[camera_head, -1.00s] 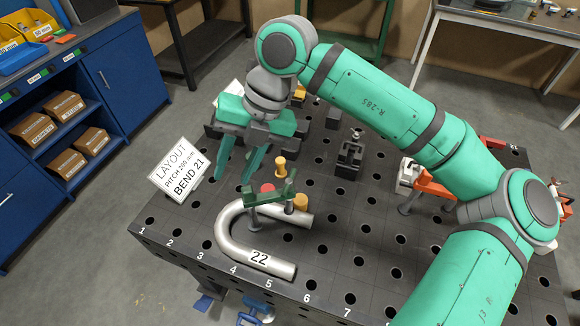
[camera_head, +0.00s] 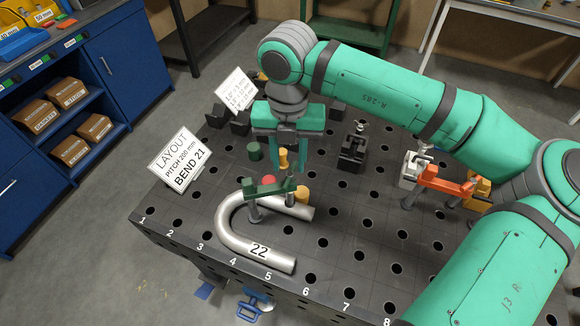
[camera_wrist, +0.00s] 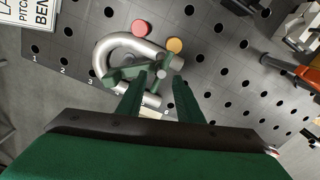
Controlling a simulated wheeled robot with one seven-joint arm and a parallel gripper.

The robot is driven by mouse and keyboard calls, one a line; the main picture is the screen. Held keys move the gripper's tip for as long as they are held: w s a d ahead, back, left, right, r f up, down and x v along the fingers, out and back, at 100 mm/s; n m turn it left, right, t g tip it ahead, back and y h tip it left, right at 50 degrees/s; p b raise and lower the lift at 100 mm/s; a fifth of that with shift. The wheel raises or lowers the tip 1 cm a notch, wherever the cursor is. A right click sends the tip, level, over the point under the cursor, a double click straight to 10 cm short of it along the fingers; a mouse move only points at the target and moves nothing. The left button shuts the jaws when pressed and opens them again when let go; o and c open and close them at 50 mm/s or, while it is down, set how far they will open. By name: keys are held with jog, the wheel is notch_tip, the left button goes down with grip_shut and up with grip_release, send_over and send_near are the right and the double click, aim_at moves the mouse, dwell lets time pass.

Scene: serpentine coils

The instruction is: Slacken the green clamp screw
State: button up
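The green clamp (camera_head: 268,187) spans the bent steel tube marked 22 (camera_head: 240,239) on the perforated table. In the wrist view the clamp's green arm (camera_wrist: 122,74) lies over the tube (camera_wrist: 102,55). Its screw (camera_wrist: 161,74) is small and seems to lie between my fingertips in that view; the exact gap is unclear. My gripper (camera_wrist: 162,78) is open, with two dark green fingers apart. In the head view my gripper (camera_head: 297,165) points down above and just behind the clamp's right end, and the fingers partly overlap there.
A red peg (camera_head: 268,181) and an orange peg (camera_head: 301,195) stand beside the tube. A yellow peg (camera_head: 283,159) and green cylinder (camera_head: 254,151) stand behind. An orange clamp (camera_head: 446,181) is at right, a black block (camera_head: 353,154) mid-table, and the layout sign (camera_head: 180,164) at left.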

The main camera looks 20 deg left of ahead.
aim_at(290, 174)
jog(key=shift+d+f, duration=0.15)
jog(key=shift+f, duration=1.45)
grip_shut()
